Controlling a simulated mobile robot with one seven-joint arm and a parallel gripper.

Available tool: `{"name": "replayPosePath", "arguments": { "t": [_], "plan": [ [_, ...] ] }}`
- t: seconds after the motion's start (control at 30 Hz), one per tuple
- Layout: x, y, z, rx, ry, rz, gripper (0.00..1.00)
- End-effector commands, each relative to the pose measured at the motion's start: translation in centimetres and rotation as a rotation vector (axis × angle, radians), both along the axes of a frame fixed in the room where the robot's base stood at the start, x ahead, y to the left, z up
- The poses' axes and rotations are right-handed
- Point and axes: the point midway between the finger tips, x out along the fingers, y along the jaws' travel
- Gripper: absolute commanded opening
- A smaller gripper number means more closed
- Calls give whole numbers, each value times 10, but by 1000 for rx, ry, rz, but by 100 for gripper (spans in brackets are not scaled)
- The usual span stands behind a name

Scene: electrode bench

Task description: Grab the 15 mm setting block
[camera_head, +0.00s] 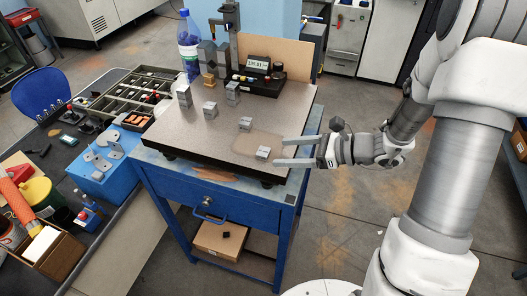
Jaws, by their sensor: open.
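Several grey metal blocks stand on the speckled surface plate (180,133). The smallest-looking, low block (262,153) is near the plate's front right corner. Others are a small block (245,124) further back, a block (210,109) left of it, a tall block (184,96) at far left and a stacked-looking block (232,94) at the back. I cannot read any size marks, so I cannot tell which is 15 mm. My gripper (276,151) is open and empty, reaching in from the right. Its fingertips are just right of the low block, one behind and one in front of its line.
A gauge with a digital display (258,64) and a column stand (231,35) are at the plate's back. A blue-capped bottle (189,45) and a brass-coloured piece (209,80) stand at back left. The blue cart (215,191) carries the plate. A compartment tray (133,95) is left.

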Motion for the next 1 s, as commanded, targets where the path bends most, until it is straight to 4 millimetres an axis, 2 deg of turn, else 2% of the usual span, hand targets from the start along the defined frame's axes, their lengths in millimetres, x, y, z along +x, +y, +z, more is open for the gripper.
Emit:
{"name": "replayPosePath", "arguments": {
  "t": [0.2, 0.3, 0.57, 1.0],
  "plan": [
    [11, 30, -9, 0, 1, 4, 79],
    [15, 38, -13, 0, 0, 2, 79],
    [16, 40, -15, 0, -1, 0, 79],
    [16, 40, -14, 0, -1, -1, 1]
  ]
}}
